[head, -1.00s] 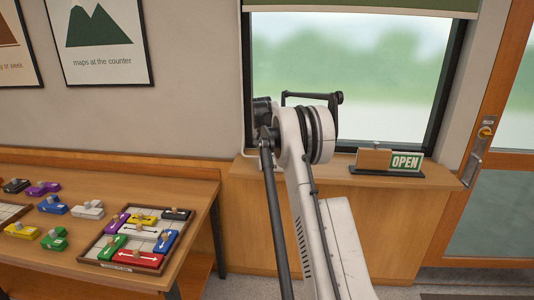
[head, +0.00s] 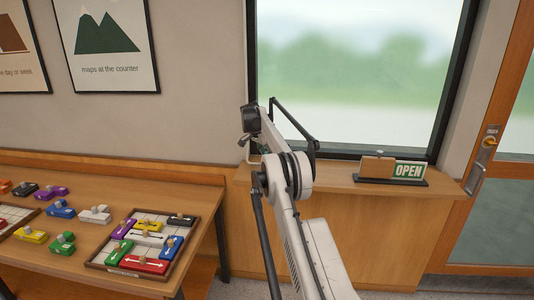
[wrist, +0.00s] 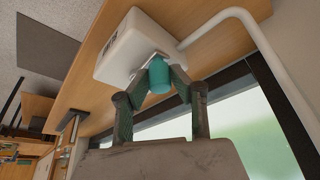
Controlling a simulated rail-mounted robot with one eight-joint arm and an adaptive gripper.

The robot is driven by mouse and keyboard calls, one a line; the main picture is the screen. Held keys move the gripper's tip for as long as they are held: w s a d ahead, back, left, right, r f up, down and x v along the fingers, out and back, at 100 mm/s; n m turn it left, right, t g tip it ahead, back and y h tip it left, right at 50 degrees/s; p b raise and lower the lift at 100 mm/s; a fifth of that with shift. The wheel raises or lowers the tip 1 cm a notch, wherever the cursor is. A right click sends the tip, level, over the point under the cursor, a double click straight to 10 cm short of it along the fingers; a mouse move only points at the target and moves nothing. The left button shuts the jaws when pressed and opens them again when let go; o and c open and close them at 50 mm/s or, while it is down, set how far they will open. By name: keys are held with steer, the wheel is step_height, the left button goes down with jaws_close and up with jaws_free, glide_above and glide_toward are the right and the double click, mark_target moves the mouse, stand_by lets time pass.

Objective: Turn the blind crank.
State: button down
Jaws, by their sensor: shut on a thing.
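In the wrist view, my gripper (wrist: 160,78) is shut on a teal cylindrical knob (wrist: 159,74), with one finger on each side. The knob sits on a pale metal piece in front of a white box-shaped body (wrist: 128,44). A white bent tube (wrist: 268,48) curves beside the box; I cannot tell how they join. In the head view, my gripper is by the left window frame, largely hidden by my arm, and the knob cannot be made out. The window (head: 370,65) shows bare glass with no blind in its visible part.
A wooden sill (head: 345,182) runs below the window and carries an OPEN sign (head: 408,171). A table at left holds a framed puzzle tray (head: 95,264) and several coloured blocks. A door (head: 490,190) is at right.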

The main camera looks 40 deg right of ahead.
steer(key=shift+w+d+m, duration=0.1)
steer(key=shift+m, duration=0.2)
stand_by(0.4)
steer(key=c, duration=1.5)
jaws_free()
steer(key=shift+c, duration=0.2)
steer(key=v, duration=1.2)
steer(key=shift+w, duration=0.1)
